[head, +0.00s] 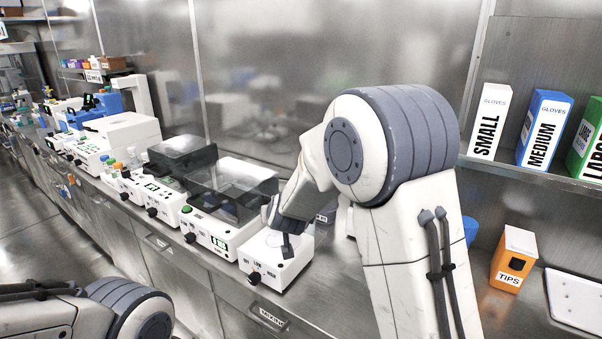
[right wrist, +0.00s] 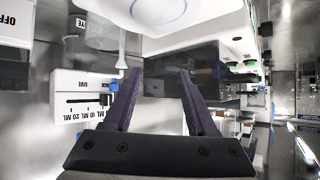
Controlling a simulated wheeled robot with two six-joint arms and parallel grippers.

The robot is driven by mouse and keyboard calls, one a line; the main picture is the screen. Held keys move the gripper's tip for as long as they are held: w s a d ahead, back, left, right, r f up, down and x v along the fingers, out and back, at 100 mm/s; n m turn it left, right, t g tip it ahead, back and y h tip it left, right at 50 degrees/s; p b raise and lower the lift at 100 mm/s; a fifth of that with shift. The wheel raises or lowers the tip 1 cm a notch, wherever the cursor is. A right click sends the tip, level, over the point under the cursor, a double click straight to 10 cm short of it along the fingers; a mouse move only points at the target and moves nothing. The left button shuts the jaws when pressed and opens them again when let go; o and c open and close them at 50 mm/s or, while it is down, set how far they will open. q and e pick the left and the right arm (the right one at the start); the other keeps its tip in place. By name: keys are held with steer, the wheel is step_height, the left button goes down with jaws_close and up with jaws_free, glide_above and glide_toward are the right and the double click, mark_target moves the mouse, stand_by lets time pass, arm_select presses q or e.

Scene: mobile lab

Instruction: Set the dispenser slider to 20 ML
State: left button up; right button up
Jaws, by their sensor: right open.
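The dispenser (right wrist: 60,84) is a white box in the right wrist view, left of my right gripper. Its front has a dark horizontal slider slot (right wrist: 82,100) with a row of ML marks beside it. The 20 ML mark is at the left end. The slider handle seems to be near the slot's right end, but it is too small to be sure. My right gripper (right wrist: 160,72) is open and empty, its dark fingers apart from the dispenser. In the head view my right arm hides most of this area. My left gripper is not in view.
A white box with a black knob (head: 254,278) stands at the bench's front edge, by my right gripper. A clear-lidded machine (head: 220,238) stands left of it. An orange tips box (head: 513,258) and a white tray (head: 577,299) are at the right, below glove boxes.

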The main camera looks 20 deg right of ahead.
steer(key=w+d+r+m+t+h, duration=0.1)
steer(key=w+r+m+t+h, duration=0.25)
steer(key=w, duration=0.55)
steer(key=w+d+m+g+h+p, duration=0.1)
steer(key=w+d+m+g+h, duration=0.2)
steer(key=d+h, duration=0.7)
steer(key=shift+w+d+r+m+g, duration=0.35)
steer(key=shift+w+d+m, duration=0.55)
steer(key=shift+w+m, duration=0.25)
jaws_close()
steer(key=shift+a+f, duration=0.1)
